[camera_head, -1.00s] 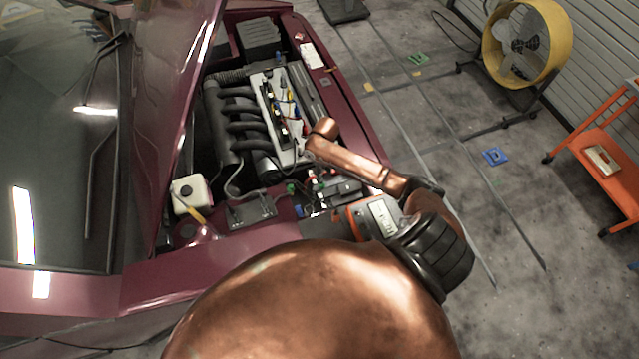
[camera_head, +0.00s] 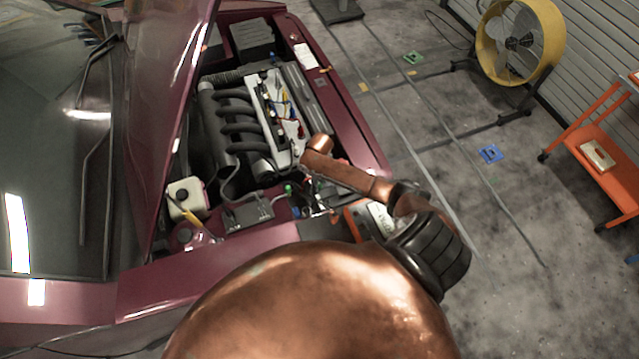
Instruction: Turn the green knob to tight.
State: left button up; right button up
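A small green knob (camera_head: 288,188) shows in the engine bay, behind the battery area and left of my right wrist. My copper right arm reaches in from the bottom, and its wrist is above the engine's near end. The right gripper (camera_head: 313,198) seems to be below the wrist, a little right of the green knob and apart from it in the picture. Its fingers are small, and the arm and dark parts around them hide their shape. I cannot tell whether they are open. My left gripper is out of view.
The maroon car's raised hood (camera_head: 180,90) stands left of the bay. The engine (camera_head: 270,105) lies beyond the wrist. A battery (camera_head: 372,218) is partly under my forearm. A white reservoir (camera_head: 187,198) sits at left. A yellow fan (camera_head: 520,42) and orange cart (camera_head: 605,165) stand right.

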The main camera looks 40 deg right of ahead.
grip_shut()
jog(key=shift+r+n, duration=0.1)
jog(key=shift+n, duration=0.2)
jog(key=n+p, duration=0.2)
jog(key=n, duration=0.1)
jog(key=n+p, duration=0.1)
jog(key=n, duration=0.4)
jog(key=shift+w, duration=0.1)
jog(key=n, duration=0.5)
jog(key=n+b, duration=0.1)
jog(key=n, duration=0.5)
jog(key=shift+a, duration=0.1)
jog(key=shift+n, duration=0.3)
dwell(0.5)
grip_release()
